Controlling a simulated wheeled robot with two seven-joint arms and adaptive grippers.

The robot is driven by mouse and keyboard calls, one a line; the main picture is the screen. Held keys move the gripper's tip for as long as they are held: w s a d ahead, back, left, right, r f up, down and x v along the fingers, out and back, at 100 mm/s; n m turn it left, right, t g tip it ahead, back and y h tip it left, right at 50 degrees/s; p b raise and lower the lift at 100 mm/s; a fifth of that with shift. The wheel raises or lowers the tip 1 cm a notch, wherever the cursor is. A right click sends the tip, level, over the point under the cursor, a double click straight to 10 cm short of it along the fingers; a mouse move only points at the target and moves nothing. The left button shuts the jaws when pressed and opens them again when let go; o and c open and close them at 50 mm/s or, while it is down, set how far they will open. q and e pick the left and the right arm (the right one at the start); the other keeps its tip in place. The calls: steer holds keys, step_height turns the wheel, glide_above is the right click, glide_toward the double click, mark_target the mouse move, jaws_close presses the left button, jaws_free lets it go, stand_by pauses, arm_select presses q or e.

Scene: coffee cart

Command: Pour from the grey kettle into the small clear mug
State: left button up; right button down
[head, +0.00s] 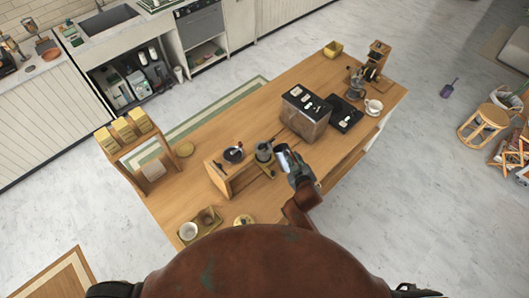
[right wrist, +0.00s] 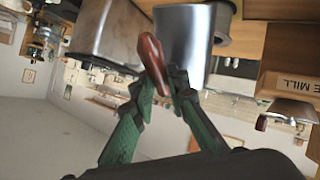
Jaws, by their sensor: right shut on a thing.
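The grey kettle (head: 282,152) is a metal cylinder held over the table, right of the wooden stand. My right gripper (head: 294,172) is shut on it. In the right wrist view, my green fingers (right wrist: 160,88) close at the red-brown handle (right wrist: 151,50), beside the kettle's shiny grey body (right wrist: 185,45). A small greyish vessel (head: 263,153) stands just left of the kettle in the head view; I cannot tell for sure if it is the small clear mug. I cannot make out any liquid. My left gripper is not in view.
A metal coffee machine (head: 305,115) stands right of the kettle. The wooden stand (head: 220,177) is on the left. Bare tabletop (head: 180,195) lies left of the stand.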

stand_by(0.5)
steer(key=shift+s+d+f+t+y+b, duration=0.2)
steer(key=shift+f+b, duration=0.3)
steer(key=shift+b, duration=0.55)
steer(key=shift+s+d+f+t+y+b, duration=0.1)
steer(key=shift+f+t+b, duration=0.3)
steer(key=shift+b, duration=0.65)
steer(key=shift+a, duration=0.1)
steer(key=shift+w+a+r+g+p, duration=0.15)
steer(key=shift+r+g+p, duration=0.2)
steer(key=shift+p, duration=0.85)
steer(key=shift+r, duration=0.1)
steer(key=shift+w+r+p, duration=0.1)
steer(key=shift+r+p, duration=0.3)
steer(key=shift+p, duration=0.55)
steer(key=shift+w+a+r+g+h, duration=0.25)
steer(key=shift+r+g+h, duration=0.1)
steer(key=shift+r+h, duration=0.2)
